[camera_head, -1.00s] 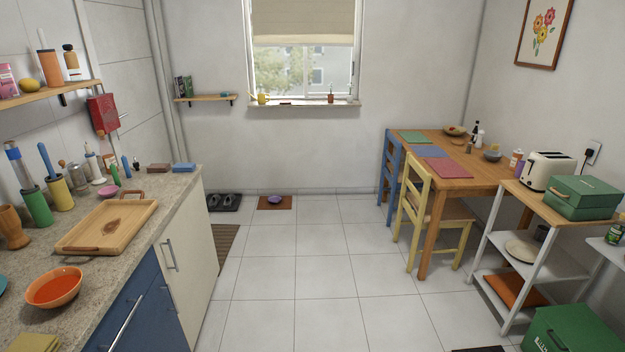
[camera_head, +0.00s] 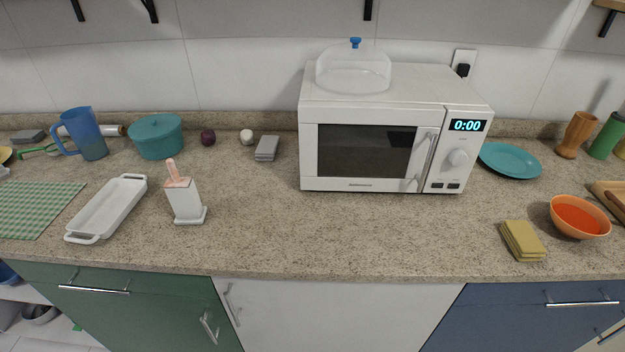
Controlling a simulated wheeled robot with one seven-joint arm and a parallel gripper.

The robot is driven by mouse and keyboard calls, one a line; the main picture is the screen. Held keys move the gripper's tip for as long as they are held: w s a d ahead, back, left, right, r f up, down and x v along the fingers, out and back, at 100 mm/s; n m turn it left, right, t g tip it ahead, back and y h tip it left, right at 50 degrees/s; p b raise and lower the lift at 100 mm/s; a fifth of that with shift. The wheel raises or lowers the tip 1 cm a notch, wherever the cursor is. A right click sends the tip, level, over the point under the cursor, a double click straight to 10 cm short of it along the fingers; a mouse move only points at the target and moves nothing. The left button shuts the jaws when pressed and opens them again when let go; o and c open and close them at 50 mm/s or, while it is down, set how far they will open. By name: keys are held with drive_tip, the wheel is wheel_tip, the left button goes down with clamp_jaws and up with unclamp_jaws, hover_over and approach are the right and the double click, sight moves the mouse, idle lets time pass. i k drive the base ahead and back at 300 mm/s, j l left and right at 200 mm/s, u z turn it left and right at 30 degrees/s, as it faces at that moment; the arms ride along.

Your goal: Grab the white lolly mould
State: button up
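The white lolly mould (camera_head: 185,200) stands upright on the speckled counter, left of the middle in the head view. It is a small white block on a flat base, with a pinkish stick or handle rising from its top. It stands apart from the things around it, just right of a white oblong dish. My gripper is not in view.
The white oblong dish (camera_head: 107,208) and a green checked mat (camera_head: 38,209) lie to the left. A teal pot (camera_head: 156,138), a blue jug (camera_head: 84,134) and a grey block (camera_head: 267,148) stand behind. A white microwave (camera_head: 376,150) stands right. The front middle counter is clear.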

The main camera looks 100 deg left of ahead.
sight(186, 204)
drive_tip(key=u, duration=0.95)
